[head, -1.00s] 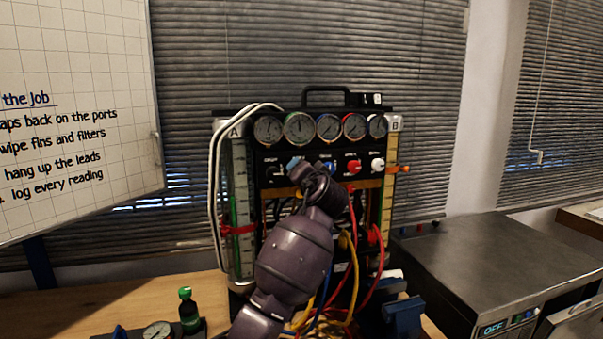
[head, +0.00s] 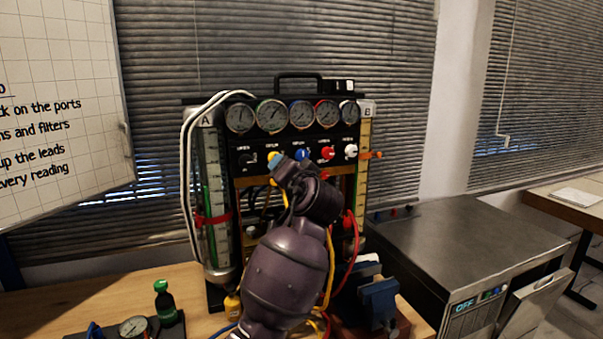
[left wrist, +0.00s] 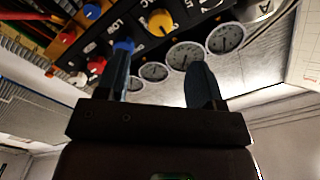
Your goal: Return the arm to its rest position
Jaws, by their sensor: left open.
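My left gripper (head: 277,163) is in front of the knob row of the gauge rig (head: 295,107). The dark purple arm rises from the bottom of the head view and covers the rig's lower middle. In the left wrist view the two blue fingers (left wrist: 160,85) are spread with nothing between them. The yellow knob (left wrist: 162,22) lies beyond the fingertips, and the blue knob (left wrist: 123,46) appears close to one finger; I cannot tell whether they touch. My right gripper is not in view.
Red and yellow leads (head: 347,262) hang below the panel near my forearm. A blue clamp-like block (head: 378,300) is at the lower right, with a metal bench unit (head: 440,240) beyond.

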